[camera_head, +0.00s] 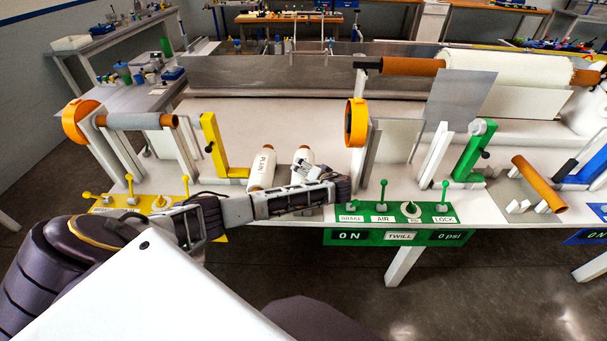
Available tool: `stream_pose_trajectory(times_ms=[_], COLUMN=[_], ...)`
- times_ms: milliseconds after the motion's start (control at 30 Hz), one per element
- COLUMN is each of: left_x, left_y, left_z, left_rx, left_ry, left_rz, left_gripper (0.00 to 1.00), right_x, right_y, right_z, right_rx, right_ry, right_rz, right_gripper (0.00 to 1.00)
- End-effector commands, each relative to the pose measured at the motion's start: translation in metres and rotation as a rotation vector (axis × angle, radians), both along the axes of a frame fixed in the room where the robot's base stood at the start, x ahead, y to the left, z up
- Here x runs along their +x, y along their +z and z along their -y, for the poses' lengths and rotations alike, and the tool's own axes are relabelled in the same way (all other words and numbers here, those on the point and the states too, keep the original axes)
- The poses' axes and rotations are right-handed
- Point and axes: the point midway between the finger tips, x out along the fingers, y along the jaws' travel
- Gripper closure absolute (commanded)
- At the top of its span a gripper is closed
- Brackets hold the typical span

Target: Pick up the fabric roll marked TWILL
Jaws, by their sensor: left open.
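A white fabric roll marked PLAIN (262,170) lies on the white table left of centre. A second white fabric roll (297,154) lies just to its right. My left gripper and wrist cover much of that second roll, so I cannot read its marking. No roll with a readable TWILL mark shows; the word TWILL is on a label (399,237) on the green front panel. My left gripper (303,167) is open, at or just over the second roll; I cannot tell whether it touches it. My right gripper is not in view.
A green control panel (390,212) with levers stands right of my left wrist. A yellow bracket (214,148) and a grey roller (134,121) stand to the left. A green bracket (471,155) and a brown tube (538,184) are at right. The table (240,112) is bare behind the rolls.

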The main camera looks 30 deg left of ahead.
Motion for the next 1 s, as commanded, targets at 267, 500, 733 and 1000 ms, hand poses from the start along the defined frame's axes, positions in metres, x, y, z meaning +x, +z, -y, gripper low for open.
stream_pose_trajectory(times_ms=[267,500,733,1000], left_x=[-0.0001,-0.0002,0.0,0.0025], left_y=[0.0,0.0,0.0,0.0052], left_z=[0.0001,0.0001,0.0002,-0.0007], left_rx=[0.0,0.0,0.0,0.003], left_ry=[0.0,0.0,0.0,0.0], left_rz=[0.0,0.0,0.0,0.009], left_gripper=[0.28,0.59,0.89,0.92], right_x=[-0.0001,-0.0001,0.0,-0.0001], right_y=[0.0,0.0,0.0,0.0], right_z=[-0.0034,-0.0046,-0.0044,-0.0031], right_rx=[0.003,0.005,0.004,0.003], right_ry=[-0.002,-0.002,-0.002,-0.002], right_rz=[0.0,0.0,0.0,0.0], right_gripper=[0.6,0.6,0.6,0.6])
